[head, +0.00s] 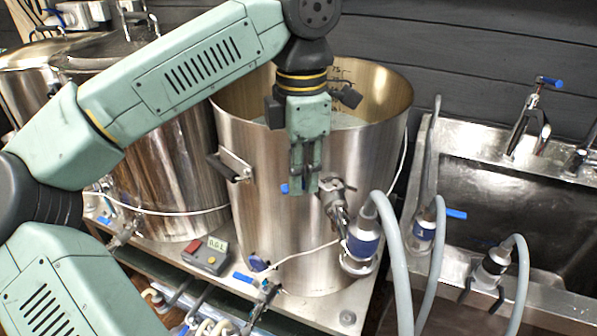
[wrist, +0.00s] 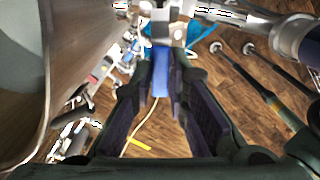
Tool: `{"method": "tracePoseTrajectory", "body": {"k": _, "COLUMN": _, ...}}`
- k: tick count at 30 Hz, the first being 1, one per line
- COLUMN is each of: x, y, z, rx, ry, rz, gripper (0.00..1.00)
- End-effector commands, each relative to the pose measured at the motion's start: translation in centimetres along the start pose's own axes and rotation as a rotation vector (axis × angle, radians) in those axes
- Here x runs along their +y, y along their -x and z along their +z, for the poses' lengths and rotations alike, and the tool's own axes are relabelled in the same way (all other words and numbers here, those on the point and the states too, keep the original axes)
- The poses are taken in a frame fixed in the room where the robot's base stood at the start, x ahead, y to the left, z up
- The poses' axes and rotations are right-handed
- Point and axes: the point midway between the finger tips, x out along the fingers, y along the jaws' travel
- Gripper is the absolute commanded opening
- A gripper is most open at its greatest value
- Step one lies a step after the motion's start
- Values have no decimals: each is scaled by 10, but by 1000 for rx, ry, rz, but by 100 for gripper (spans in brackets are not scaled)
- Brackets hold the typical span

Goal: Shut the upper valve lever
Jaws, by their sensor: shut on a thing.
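The upper valve (head: 338,197) is a steel fitting on the front of the open steel kettle (head: 245,200). Its blue lever (wrist: 161,76) lies between my fingers in the wrist view, running from the steel valve body (wrist: 166,28) back toward my palm. In the head view only a small blue end of the lever (head: 284,188) shows left of my fingertips; the rest is hidden behind them. My gripper (head: 305,188) points down in front of the kettle, left of the valve body, with its fingers closed on the lever. It also shows in the wrist view (wrist: 161,62).
A grey hose (head: 393,245) with a blue-banded coupling hangs right of the valve. Another blue lever (head: 243,277) is low on the stand, near a control box (head: 205,257) with a red button. A steel sink (head: 500,200) is at the right. A second vessel stands at the left.

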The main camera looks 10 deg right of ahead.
Motion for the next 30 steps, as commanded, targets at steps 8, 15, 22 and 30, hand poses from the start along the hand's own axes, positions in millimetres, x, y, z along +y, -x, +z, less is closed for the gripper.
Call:
{"method": "tracePoseTrajectory", "body": {"k": 8, "x": 0, "y": 1, "z": 1, "rx": -2, "ry": -143, "rz": 1, "gripper": 0}}
{"method": "tracePoseTrajectory", "body": {"k": 15, "x": 1, "y": 1, "z": 1, "rx": -1, "ry": -195, "rz": 2, "gripper": 0}}
{"method": "tracePoseTrajectory", "body": {"k": 22, "x": 1, "y": 1, "z": 1, "rx": -1, "ry": -205, "rz": 3, "gripper": 0}}
{"method": "tracePoseTrajectory", "body": {"k": 30, "x": 1, "y": 1, "z": 1, "rx": -1, "ry": -205, "rz": 4, "gripper": 19}}
